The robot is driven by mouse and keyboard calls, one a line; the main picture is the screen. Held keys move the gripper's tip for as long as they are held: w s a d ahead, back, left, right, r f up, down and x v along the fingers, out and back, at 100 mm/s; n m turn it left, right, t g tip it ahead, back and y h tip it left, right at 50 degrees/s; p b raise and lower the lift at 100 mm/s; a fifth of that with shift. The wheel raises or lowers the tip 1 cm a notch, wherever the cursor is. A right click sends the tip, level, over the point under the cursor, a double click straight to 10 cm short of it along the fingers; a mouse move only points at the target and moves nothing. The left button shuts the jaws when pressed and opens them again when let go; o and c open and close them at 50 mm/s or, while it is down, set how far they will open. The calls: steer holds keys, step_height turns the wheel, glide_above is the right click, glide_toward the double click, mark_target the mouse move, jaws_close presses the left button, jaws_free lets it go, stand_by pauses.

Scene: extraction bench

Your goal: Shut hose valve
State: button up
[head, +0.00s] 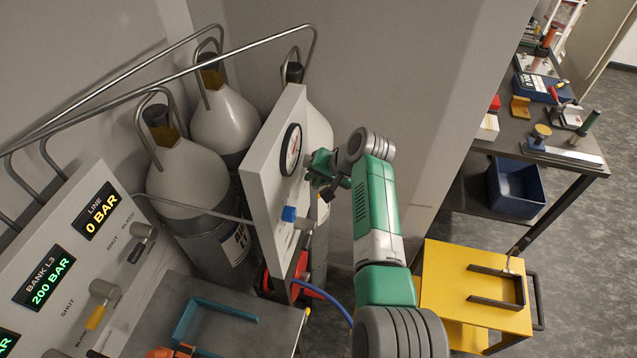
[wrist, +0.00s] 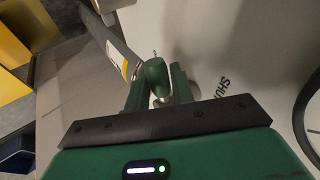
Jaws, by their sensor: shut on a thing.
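My gripper (head: 319,168) is at the right side of the upright grey gauge panel (head: 262,190), near the round gauge (head: 291,149). In the wrist view, my gripper's green fingers (wrist: 158,92) are closed around a rounded green part, which I take to be the hose valve's handle (wrist: 155,73). A grey bar with a yellow and white band (wrist: 126,66) runs up and left from there. Lettering beginning "SHU" is on the pale panel beside the fingers. In the head view, my gripper and wrist hide the valve, so its angle cannot be told there.
A blue knob (head: 289,214) sits lower on the gauge panel. White gas cylinders (head: 185,178) with bent pipes stand behind it. A control panel (head: 75,255) reads LINE 0 BAR and BANK L3 200 BAR. A blue hose (head: 330,297) hangs below. A yellow cart (head: 455,275) stands at right.

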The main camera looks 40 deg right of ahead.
steer(key=y+b, duration=0.1)
steer(key=b, duration=0.3)
steer(key=shift+m+g, duration=0.3)
steer(key=shift+g, duration=0.1)
steer(key=r+y+b, duration=0.1)
steer(key=b, duration=0.1)
steer(key=shift+g+b, duration=0.3)
steer(key=shift+b, duration=0.1)
steer(key=o, duration=0.6)
steer(key=shift+o, duration=0.2)
steer(key=v, duration=0.8)
steer(key=shift+p, duration=0.45)
